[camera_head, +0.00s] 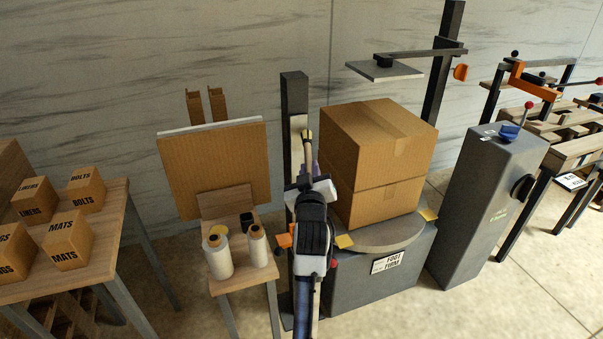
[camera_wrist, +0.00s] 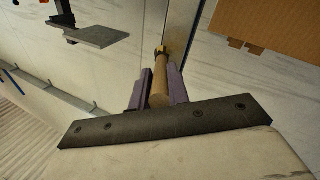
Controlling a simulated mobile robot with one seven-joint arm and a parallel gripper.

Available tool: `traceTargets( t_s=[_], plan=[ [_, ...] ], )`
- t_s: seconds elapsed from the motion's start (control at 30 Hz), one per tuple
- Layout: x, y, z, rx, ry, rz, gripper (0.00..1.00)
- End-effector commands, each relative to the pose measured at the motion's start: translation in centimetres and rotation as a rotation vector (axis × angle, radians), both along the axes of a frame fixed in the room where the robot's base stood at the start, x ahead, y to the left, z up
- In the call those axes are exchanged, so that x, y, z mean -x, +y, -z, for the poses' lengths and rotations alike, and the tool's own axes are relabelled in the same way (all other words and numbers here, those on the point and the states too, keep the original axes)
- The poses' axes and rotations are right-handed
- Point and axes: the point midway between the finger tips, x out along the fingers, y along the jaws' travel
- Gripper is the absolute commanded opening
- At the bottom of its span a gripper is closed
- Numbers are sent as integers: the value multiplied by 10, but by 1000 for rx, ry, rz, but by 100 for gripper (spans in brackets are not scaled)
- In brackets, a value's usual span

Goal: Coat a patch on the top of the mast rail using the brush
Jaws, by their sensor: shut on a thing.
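The dark upright mast (camera_head: 292,92) stands behind my gripper, left of the large cartons, with a pale strip on its front. My gripper (camera_head: 307,165) is raised in front of the mast, partly hidden by my own arm. In the wrist view its two purple fingers (camera_wrist: 158,92) are shut on the brush (camera_wrist: 160,78), a tan round handle pointing away from me. The brush's far end (camera_head: 307,136) shows yellowish beside the pale strip, below the mast's top. A grey upright strip of the mast (camera_wrist: 182,30) lies behind it in the wrist view. I cannot tell whether the brush touches it.
Two stacked cartons (camera_head: 377,150) stand on a round turntable (camera_head: 385,236) close to my gripper's right. A small stand (camera_head: 244,277) with white spools (camera_head: 217,256) is at the left. A flat plate on an arm (camera_head: 384,70) hangs above the cartons. A grey cabinet (camera_head: 480,200) stands right.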

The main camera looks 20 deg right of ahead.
Motion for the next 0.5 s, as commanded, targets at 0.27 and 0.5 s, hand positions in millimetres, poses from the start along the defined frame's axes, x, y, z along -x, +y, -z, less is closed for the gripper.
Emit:
traceTargets(
  t_s=[0.27,0.5],
  plan=[
    [1,-1,-12,0,-2,-2,0],
    [2,7,-15,0,-1,-4,0]
  ],
)
